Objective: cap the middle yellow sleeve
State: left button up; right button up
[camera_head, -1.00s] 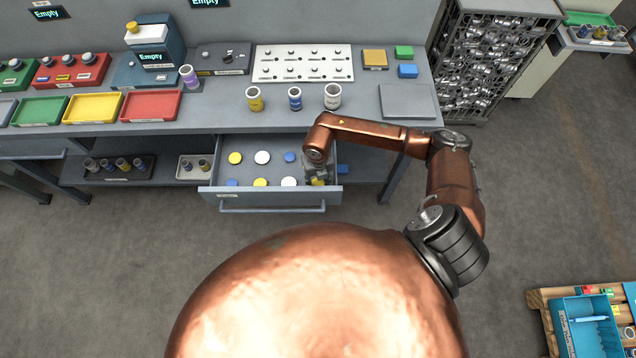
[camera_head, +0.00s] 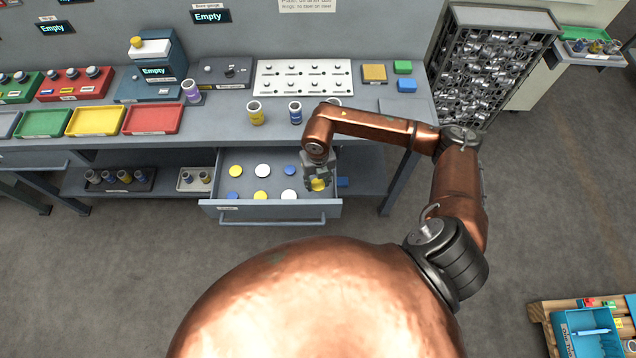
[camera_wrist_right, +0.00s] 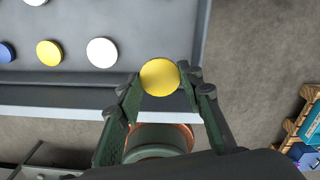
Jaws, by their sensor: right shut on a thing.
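A yellow sleeve (camera_head: 255,114) stands upright on the bench, left of a blue sleeve (camera_head: 295,114). Its pale top shows no yellow cap. My right gripper (camera_head: 318,180) is over the right end of the open drawer (camera_head: 212,209). It is shut on a round yellow cap (camera_head: 318,186). In the right wrist view the yellow cap (camera_wrist_right: 160,77) sits between the fingertips, with its flat face showing. My left gripper is not in view.
Other caps lie in the drawer, including a yellow one (camera_head: 235,171) and a white one (camera_head: 289,195). A white sleeve (camera_head: 333,102) is partly hidden behind my right arm. A purple sleeve (camera_head: 191,90) stands further left. Coloured trays, such as the red one (camera_head: 152,119), line the bench.

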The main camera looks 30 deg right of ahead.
aim_at(318, 184)
jog(key=shift+r+p, duration=1.5)
jog(key=shift+r, duration=0.8)
